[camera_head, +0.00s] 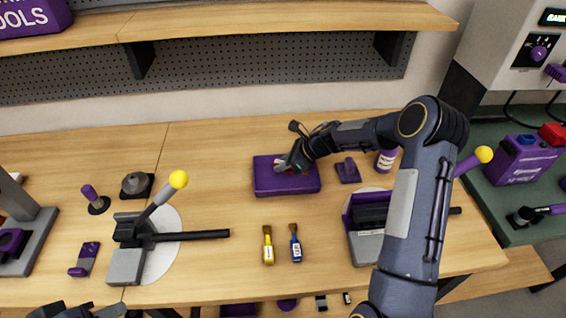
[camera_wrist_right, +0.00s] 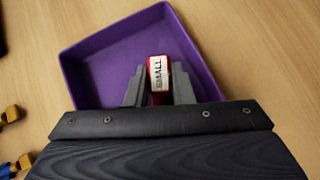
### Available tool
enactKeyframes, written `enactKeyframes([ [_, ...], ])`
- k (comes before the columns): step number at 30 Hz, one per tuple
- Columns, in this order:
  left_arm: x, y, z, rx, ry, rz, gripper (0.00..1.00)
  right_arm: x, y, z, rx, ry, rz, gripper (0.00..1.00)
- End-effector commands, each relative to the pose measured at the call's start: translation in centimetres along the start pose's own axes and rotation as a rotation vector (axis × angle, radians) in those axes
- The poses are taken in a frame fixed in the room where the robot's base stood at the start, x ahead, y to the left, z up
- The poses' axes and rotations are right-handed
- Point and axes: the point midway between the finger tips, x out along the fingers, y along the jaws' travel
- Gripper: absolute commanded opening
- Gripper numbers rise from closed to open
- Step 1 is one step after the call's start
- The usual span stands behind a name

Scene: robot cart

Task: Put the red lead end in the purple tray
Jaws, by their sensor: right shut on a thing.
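The purple tray (camera_head: 287,182) lies on the wooden bench near its middle, and its open inside shows in the right wrist view (camera_wrist_right: 95,62). My right gripper (camera_head: 287,165) is over the tray. In the right wrist view my right gripper (camera_wrist_right: 158,88) is shut on the red lead end (camera_wrist_right: 160,62), a small red piece with a white label reading "SMALL". The red piece shows against the tray's inside; I cannot tell whether it touches the floor of the tray. My left gripper (camera_head: 75,311) shows only in part at the bottom edge, and its jaws are unclear.
A yellow brush (camera_head: 268,246) and a blue brush (camera_head: 296,245) lie in front of the tray. A purple block (camera_head: 348,171) and a bottle (camera_head: 386,160) stand to its right. A yellow-knobbed lever device (camera_head: 140,245) stands on the left. Bare bench surrounds the tray's left side.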

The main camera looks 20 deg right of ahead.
Motion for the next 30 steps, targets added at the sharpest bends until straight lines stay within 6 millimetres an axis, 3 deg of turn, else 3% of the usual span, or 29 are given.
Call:
enactKeyframes([
  [20,1.1,-0.5,0.6,0.0,0.0,0.0,0.36,0.9,0.0,-0.9,0.001,0.0,0.0,0.0],
  [21,1.0,-0.5,0.5,0.0,0.0,0.0,0.36,0.8,0.0,-0.8,0.001,0.0,0.0,0.25],
  [26,1.0,-0.5,0.5,0.0,0.0,0.0,0.36,0.8,0.0,-0.8,0.001,0.0,0.0,0.46],
  [30,1.0,-0.5,0.5,0.0,0.0,0.0,0.36,0.8,0.0,-0.8,0.0,0.0,0.0,0.47],
])
